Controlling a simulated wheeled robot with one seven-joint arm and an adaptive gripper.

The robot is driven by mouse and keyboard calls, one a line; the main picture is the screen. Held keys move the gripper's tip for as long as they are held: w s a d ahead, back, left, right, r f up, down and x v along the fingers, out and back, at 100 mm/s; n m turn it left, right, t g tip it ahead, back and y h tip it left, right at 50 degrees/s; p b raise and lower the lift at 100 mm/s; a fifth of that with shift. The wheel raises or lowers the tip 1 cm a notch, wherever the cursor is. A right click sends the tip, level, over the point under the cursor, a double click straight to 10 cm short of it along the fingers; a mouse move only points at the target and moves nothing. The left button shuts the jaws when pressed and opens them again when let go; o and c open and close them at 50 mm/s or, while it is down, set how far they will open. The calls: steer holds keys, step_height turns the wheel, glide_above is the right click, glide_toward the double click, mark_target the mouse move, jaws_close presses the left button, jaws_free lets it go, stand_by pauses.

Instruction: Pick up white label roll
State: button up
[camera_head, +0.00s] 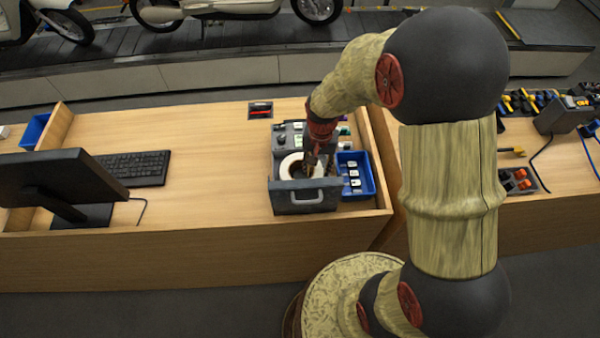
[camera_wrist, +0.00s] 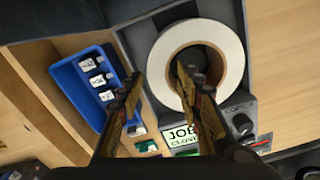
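The white label roll (camera_wrist: 232,62) lies in the recess of a grey label printer, with its dark round core facing up. In the head view the roll (camera_head: 284,166) is partly hidden by my gripper (camera_head: 312,166). In the wrist view my gripper (camera_wrist: 156,80) is open, with its two fingers well apart. The right finger overlaps the roll's core opening and the left finger is outside the roll's left edge. Whether either finger touches the roll cannot be told.
The grey printer (camera_head: 304,196) has a front handle. A blue bin (camera_head: 368,176) with small white labelled items stands beside it; it also shows in the wrist view (camera_wrist: 62,74). A monitor (camera_head: 60,180) and keyboard (camera_head: 135,168) are at left. A wooden partition edge borders the right.

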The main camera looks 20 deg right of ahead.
mark_target(316, 173)
step_height(316, 173, down, 4)
steer(key=shift+w+a+f, duration=0.1)
steer(key=shift+f, duration=0.15)
steer(key=shift+c, duration=0.4)
steer(key=c, duration=0.8)
steer(key=shift+r, duration=0.1)
jaws_close()
